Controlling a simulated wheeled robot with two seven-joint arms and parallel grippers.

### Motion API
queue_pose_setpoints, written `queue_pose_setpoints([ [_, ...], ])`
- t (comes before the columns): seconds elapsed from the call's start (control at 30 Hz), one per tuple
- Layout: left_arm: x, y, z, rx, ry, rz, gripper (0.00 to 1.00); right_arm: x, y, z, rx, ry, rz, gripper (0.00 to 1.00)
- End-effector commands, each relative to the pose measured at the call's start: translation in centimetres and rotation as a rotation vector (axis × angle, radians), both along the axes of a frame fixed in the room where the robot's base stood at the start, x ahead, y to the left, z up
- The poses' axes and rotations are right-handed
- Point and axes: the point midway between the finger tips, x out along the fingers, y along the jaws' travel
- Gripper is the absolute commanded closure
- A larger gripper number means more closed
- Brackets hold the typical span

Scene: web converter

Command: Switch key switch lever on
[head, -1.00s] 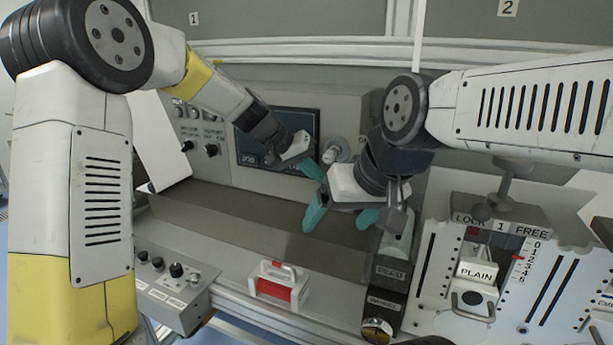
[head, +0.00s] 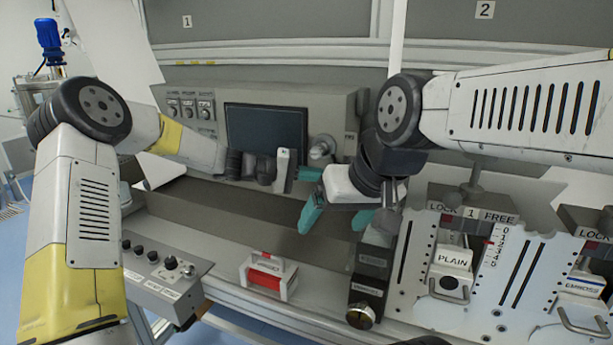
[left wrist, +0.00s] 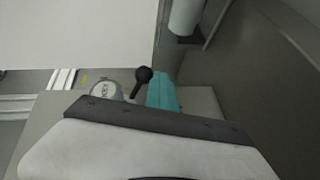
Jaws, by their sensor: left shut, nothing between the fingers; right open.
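A round silver switch (head: 322,148) sits on the grey console face, right of the dark screen. In the left wrist view, a round grey switch body (left wrist: 105,90) with marking too small to read stands beside a black ball-ended lever (left wrist: 143,76). My left gripper (head: 309,174) is shut and empty, just below and left of the switch in the head view. Its teal fingers (left wrist: 163,93) appear right beside the ball lever in the wrist view; contact cannot be told. My right gripper (head: 343,213) is open and empty, in front of the console and below the switch.
The dark screen (head: 266,129) and several knobs (head: 189,106) are on the console. A red and white handled block (head: 268,274) lies on the lower ledge. A small control box (head: 160,272) is at lower left, and a PLAIN-labelled unit (head: 452,262) at lower right.

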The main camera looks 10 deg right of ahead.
Motion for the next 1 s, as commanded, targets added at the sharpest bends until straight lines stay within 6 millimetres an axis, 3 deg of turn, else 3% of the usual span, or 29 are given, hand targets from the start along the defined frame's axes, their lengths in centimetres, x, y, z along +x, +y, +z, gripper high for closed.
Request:
queue_pose_setpoints([
  [0.7,-1.8,-2.7,2.0,-0.499,0.339,-0.001,1.0,0.0,0.0,0.0,0.0,0.0,0.0,0.18],
  [1.0,-2.1,-3.0,2.6,-0.494,0.334,0.0,1.0,0.0,0.0,0.0,0.0,0.0,0.0,0.18],
])
